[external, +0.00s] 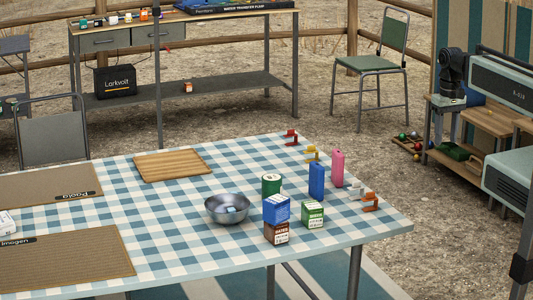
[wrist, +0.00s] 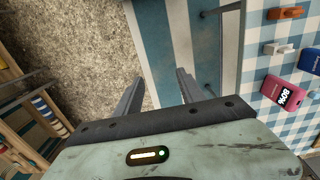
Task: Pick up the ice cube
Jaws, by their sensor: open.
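The ice cube appears to be a small pale blue block (external: 231,210) inside the metal bowl (external: 214,215) on the checked table in the external view. My gripper (wrist: 158,92) shows in the wrist view with its two dark fingers spread apart and nothing between them. It points down over the ground and a striped mat beside the table. The bowl and the cube are not visible in the wrist view.
A wooden board (external: 173,165) lies farther left.

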